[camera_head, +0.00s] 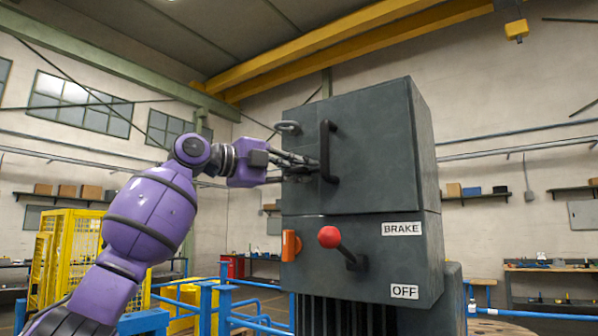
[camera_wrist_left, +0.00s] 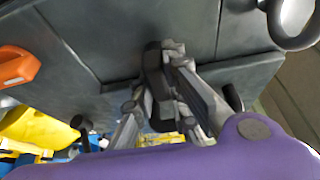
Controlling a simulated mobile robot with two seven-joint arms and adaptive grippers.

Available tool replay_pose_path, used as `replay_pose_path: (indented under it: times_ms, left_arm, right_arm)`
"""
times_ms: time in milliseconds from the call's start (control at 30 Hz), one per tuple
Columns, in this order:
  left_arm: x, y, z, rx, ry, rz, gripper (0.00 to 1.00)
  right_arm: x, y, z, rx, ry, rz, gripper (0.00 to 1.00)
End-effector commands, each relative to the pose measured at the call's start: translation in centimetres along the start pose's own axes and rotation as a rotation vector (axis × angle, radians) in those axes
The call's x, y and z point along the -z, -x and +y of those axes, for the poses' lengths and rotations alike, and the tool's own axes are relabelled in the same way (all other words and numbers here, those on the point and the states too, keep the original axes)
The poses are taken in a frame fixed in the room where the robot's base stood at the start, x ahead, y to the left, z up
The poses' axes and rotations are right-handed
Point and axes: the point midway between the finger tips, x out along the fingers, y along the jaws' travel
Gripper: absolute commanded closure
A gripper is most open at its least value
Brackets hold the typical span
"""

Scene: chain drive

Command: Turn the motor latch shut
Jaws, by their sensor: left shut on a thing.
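A dark grey motor cabinet (camera_head: 375,150) fills the middle of the head view. My left gripper (camera_head: 300,165) reaches its upper front near the left edge, just left of a black upright bar handle (camera_head: 327,152). In the left wrist view, my left gripper (camera_wrist_left: 170,90) is shut on a dark latch piece (camera_wrist_left: 153,75) standing out from the grey cabinet face. The fingers hide part of the latch, so I cannot tell its exact angle. My right gripper is in neither view.
A grey ring (camera_head: 289,127) sits above my gripper, and an orange part (camera_head: 290,245) below it. A red-knobbed lever (camera_head: 330,237) sticks out near the BRAKE label (camera_head: 402,229) and OFF label (camera_head: 404,292). Blue rails (camera_head: 205,305) and a yellow cage (camera_head: 75,250) stand left.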

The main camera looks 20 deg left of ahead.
Motion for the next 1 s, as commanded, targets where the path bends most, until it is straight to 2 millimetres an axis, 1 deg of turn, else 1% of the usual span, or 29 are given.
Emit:
replay_pose_path:
  times_ms: [333, 367, 400, 500, 833, 933, 1000]
  left_arm:
    - [0.0, -0.1, 0.2, -0.005, -0.003, 0.001, 1.00]
    - [0.0, -0.1, 0.2, -0.005, -0.003, 0.001, 0.84]
    - [0.0, -0.1, 0.2, -0.005, -0.003, 0.001, 0.79]
    - [0.0, -0.1, 0.2, -0.004, -0.002, 0.000, 0.67]
    - [0.0, 0.2, 0.1, -0.001, -0.002, 0.000, 0.67]
    - [-0.1, 1.1, 0.1, 0.000, -0.003, -0.002, 0.67]
    - [-0.1, 2.2, 0.0, 0.000, -0.004, -0.003, 0.67]
  right_arm:
    - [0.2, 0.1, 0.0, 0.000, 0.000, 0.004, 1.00]
    - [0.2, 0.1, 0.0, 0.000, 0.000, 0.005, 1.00]
    - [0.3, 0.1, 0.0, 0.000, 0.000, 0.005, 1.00]
    - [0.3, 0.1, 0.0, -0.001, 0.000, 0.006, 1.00]
    - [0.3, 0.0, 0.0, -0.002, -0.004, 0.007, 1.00]
    - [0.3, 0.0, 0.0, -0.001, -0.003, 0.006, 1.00]
    - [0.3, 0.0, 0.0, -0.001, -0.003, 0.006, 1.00]
